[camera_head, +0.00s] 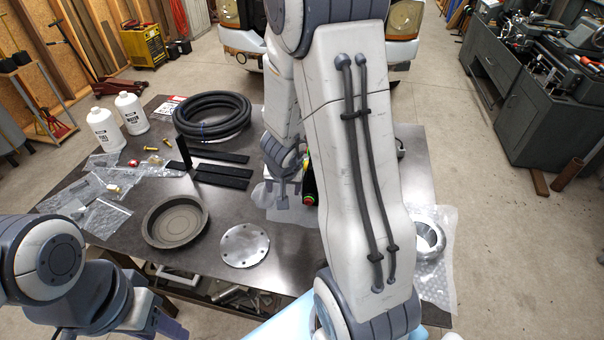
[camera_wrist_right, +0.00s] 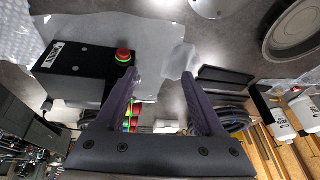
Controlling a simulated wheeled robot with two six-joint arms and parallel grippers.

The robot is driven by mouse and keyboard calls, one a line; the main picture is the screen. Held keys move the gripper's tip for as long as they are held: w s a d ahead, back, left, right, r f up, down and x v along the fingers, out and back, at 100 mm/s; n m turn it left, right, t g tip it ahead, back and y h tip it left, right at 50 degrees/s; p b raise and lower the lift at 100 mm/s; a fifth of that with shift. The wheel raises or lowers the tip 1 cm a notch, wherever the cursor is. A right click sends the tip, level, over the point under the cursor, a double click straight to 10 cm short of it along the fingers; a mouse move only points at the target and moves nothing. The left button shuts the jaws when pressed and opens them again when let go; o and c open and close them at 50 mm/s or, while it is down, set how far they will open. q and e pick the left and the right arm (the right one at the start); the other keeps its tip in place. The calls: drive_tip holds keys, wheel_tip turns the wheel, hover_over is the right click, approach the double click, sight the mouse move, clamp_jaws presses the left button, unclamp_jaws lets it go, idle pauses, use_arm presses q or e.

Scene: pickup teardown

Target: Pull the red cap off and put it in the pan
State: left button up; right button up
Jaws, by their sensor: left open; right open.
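The red cap (camera_wrist_right: 124,55) sits on a green ring on a black box (camera_wrist_right: 84,72) with a white label. In the head view, a little red and green shows (camera_head: 309,199) beside my right arm, which hides most of the box. My right gripper (camera_wrist_right: 160,78) is open and empty; the cap lies just beyond the tip of its left-hand finger, apart from it as far as I can tell. The round grey pan (camera_head: 150,237) is on the table, left of the right gripper, and at the top right in the wrist view (camera_wrist_right: 268,42). My left gripper (camera_head: 172,326) is low at the left, partly out of frame.
A round metal plate (camera_head: 245,245) lies right of the pan. A black hose coil (camera_head: 212,112), two white bottles (camera_head: 104,130), black strips (camera_head: 220,176) and plastic bags with small parts (camera_head: 92,215) are on the table (camera_head: 215,267). A metal ring (camera_head: 428,238) rests at right.

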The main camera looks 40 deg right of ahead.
drive_tip(key=m+g+h, duration=0.1)
drive_tip(key=m, duration=0.1)
approach(308, 200)
drive_tip(key=b+x, duration=0.7)
drive_tip(key=x, duration=0.2)
drive_tip(key=shift+d+f, duration=0.15)
drive_tip(key=shift+f, duration=0.05)
drive_tip(key=shift+w, duration=0.1)
clamp_jaws()
